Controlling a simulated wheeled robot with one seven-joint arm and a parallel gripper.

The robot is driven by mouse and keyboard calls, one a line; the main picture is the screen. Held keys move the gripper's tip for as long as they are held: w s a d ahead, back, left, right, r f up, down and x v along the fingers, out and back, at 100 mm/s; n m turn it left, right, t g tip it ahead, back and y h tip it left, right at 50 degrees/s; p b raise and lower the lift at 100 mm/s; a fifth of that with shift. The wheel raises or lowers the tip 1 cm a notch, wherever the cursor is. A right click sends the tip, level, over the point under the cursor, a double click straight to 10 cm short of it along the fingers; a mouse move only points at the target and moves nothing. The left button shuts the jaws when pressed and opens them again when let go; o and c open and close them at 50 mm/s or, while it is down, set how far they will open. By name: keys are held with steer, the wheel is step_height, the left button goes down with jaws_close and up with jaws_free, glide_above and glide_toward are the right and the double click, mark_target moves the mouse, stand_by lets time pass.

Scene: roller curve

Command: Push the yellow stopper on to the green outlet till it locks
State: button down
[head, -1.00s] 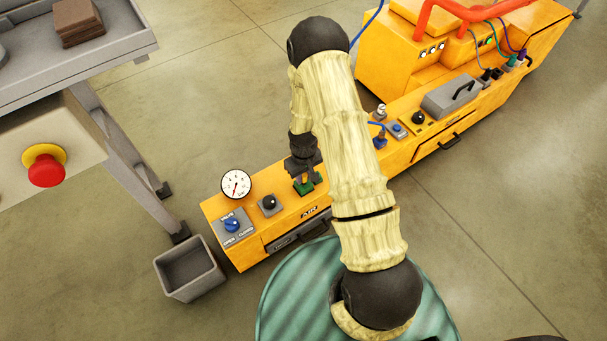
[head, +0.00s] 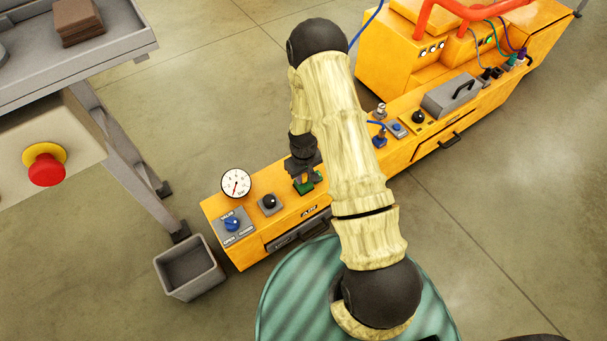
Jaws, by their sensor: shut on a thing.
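My gripper (head: 304,176) points down at the green outlet (head: 305,187) on top of the orange machine (head: 285,220). Its fingers are right over the outlet and cover part of it. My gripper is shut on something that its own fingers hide. No yellow stopper can be made out, so I cannot tell how it sits on the outlet.
Right of my arm are a blue lever (head: 378,128) and a grey box (head: 452,97). A grey bin (head: 190,268) stands on the floor.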

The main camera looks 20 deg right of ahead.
steer(key=shift+f, duration=0.45)
steer(key=c, duration=1.1)
jaws_free()
steer(key=shift+c, duration=0.2)
step_height(320, 180, up, 17)
steer(key=p, duration=0.5)
steer(key=shift+r+p, duration=0.2)
steer(key=shift+p, duration=0.2)
